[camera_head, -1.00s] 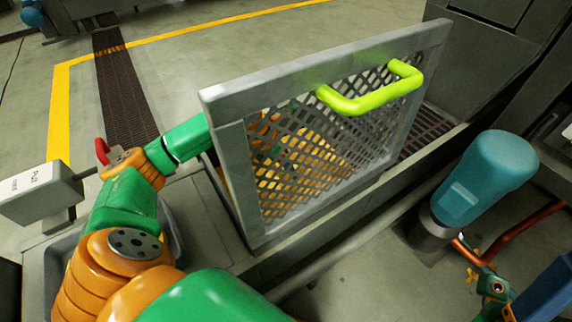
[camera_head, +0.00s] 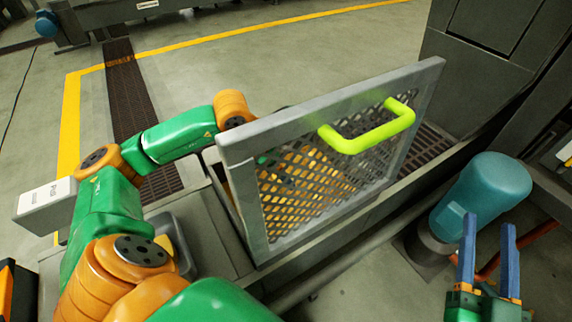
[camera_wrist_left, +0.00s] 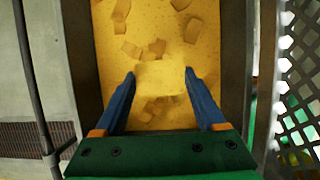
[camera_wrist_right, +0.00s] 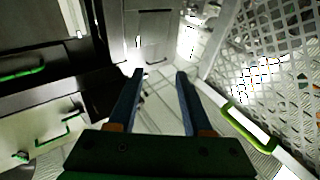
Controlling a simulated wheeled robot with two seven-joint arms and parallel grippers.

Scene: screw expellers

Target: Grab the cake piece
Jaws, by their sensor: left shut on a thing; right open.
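A flat yellow cake piece (camera_wrist_left: 160,77) sits between the blue fingers of my left gripper (camera_wrist_left: 160,80), which is shut on it. Several more yellow pieces lie loose on a yellow surface (camera_wrist_left: 155,10) below it, between dark walls. In the head view my left arm reaches behind the mesh cover (camera_head: 330,180), which hides the gripper; yellow-orange shows through its holes. My right gripper (camera_head: 488,230) is open and empty at the lower right, with its blue fingers pointing up; it also shows in the right wrist view (camera_wrist_right: 158,78).
The grey-framed mesh cover stands tilted with a lime green handle (camera_head: 368,130) on top. A teal motor (camera_head: 485,195) stands at the right, close to my right gripper. A grey labelled box (camera_head: 46,203) is at the left. Open floor lies beyond the machine.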

